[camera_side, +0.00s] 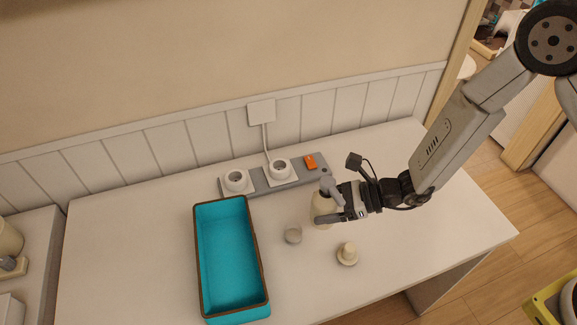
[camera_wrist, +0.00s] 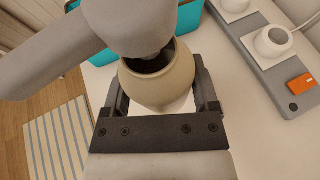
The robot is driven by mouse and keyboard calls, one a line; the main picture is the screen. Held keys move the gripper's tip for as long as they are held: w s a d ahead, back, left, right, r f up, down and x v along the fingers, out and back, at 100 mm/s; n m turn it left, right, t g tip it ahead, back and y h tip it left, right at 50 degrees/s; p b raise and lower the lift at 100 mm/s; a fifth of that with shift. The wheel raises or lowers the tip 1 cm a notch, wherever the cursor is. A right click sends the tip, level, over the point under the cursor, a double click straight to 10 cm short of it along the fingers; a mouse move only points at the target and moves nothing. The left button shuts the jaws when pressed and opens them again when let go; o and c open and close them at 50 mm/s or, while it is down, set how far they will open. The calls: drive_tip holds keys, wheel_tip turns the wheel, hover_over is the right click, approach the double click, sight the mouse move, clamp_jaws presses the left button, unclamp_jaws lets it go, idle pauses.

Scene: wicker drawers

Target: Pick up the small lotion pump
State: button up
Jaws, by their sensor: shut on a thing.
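The lotion pump has a rounded cream body (camera_side: 321,208) and a grey pump head (camera_side: 329,187). My gripper (camera_side: 330,207) comes in from the right and is shut on the body, with a finger on either side. In the wrist view, the cream body (camera_wrist: 160,88) sits between the two fingers, and the grey head (camera_wrist: 100,35) fills the upper left. The bottom of the pump is partly hidden, and I cannot tell whether it touches the table.
A teal box (camera_side: 228,255) with a brown rim stands left of the pump. A grey power strip (camera_side: 260,184) with white plugs and an orange switch (camera_side: 310,162) lies behind. A small grey lid (camera_side: 293,235) and a cream knobbed piece (camera_side: 347,254) lie in front. The table's right side is clear.

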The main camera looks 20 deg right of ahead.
drive_tip(key=shift+s+d+r, duration=0.4)
drive_tip(key=shift+s, duration=0.35)
drive_tip(key=shift+s+d+r, duration=0.35)
drive_tip(key=shift+s+r, duration=0.05)
drive_tip(key=shift+s, duration=0.3)
